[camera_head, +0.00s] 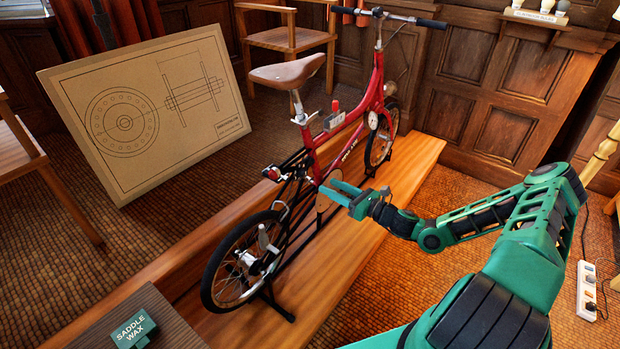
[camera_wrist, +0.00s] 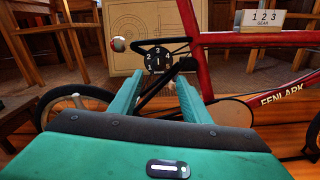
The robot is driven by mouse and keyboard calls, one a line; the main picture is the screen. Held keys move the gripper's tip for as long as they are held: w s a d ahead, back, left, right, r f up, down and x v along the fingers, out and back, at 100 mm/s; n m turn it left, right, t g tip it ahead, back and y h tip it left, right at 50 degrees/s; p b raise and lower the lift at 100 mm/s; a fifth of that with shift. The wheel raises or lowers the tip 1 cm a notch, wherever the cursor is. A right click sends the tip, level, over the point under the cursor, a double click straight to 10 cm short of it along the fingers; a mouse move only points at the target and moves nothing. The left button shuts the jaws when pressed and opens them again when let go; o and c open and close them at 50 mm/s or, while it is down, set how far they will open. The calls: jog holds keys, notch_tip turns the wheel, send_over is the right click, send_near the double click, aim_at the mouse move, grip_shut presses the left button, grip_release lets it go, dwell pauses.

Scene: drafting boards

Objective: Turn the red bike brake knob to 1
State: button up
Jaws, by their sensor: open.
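The red bike (camera_head: 350,142) stands upright on a wooden platform; its red frame also shows in the wrist view (camera_wrist: 228,39). In the wrist view a dark round dial (camera_wrist: 158,61) with white figures, seemingly 1, 2 and 3, sits ahead, under a black loop. The dial's setting is unclear. My gripper (camera_head: 337,192) is open and empty beside the bike's middle. In the wrist view its fingers (camera_wrist: 157,86) are spread below the dial, seemingly short of it.
A small "1 2 3 GEAR" sign (camera_wrist: 262,20) shows above the frame tube. The platform (camera_head: 400,174) runs beneath the bike. A drawing board (camera_head: 150,112) leans behind it, with chairs around. A "SADDLE WAX" box (camera_head: 133,329) is front left. A power strip (camera_head: 587,290) lies right.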

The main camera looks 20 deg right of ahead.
aim_at(306, 174)
jog(key=x, duration=1)
jog(key=c, duration=1)
